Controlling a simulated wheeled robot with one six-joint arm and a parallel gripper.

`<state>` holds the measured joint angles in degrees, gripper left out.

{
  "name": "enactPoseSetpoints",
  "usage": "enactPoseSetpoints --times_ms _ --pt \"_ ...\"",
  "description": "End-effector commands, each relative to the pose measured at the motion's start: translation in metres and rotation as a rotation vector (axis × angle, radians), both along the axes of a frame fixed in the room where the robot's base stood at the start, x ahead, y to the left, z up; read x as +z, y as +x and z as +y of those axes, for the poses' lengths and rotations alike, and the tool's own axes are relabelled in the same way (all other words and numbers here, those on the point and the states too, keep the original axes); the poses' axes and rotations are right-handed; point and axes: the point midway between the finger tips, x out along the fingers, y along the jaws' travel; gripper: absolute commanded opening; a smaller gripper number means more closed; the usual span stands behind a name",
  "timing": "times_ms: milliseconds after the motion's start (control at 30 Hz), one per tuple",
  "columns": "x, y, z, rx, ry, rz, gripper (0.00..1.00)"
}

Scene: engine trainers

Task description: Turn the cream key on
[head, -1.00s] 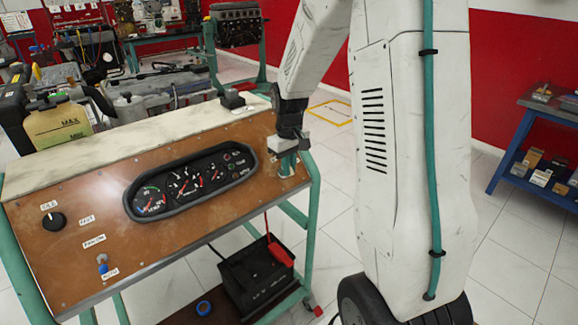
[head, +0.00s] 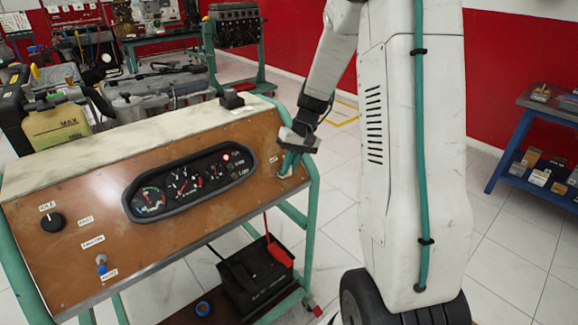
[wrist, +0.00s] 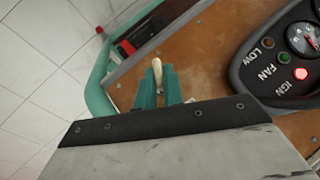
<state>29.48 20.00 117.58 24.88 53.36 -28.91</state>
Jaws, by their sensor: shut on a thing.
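The cream key (wrist: 156,66) shows in the wrist view between the teal fingertips of my gripper (wrist: 158,84), at the right end of the brown instrument panel. My gripper is shut on it. In the head view my gripper (head: 288,164) is at the panel's right edge, tilted, and it hides the key. The gauge cluster (head: 130,205) is left of the gripper. A red lamp on it (head: 226,157) is lit; in the wrist view the lit red lamp (wrist: 301,73) is beside the label IGN.
The panel's teal frame (head: 312,200) runs close beside my gripper. A small black block (head: 232,99) sits on the panel's top. A black battery (head: 258,283) with a red clamp stands below. A blue shelf (head: 510,150) is at the far right. Open floor lies between.

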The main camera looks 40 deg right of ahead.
Motion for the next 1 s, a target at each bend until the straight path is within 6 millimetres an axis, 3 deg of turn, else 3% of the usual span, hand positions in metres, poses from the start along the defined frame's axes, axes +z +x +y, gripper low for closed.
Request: enactPoseSetpoints --times_ms 333,900,933,1000 --pt "-0.0004 -0.0004 -0.0027 -0.11 0.12 0.003 0.0" --pt "-0.0005 -0.0005 -0.003 -0.132 0.144 0.003 0.0" --pt "-0.0005 -0.0005 -0.003 -0.132 0.144 0.003 0.15" --pt "-0.0006 -0.0005 -0.0029 -0.132 0.144 0.004 0.31"
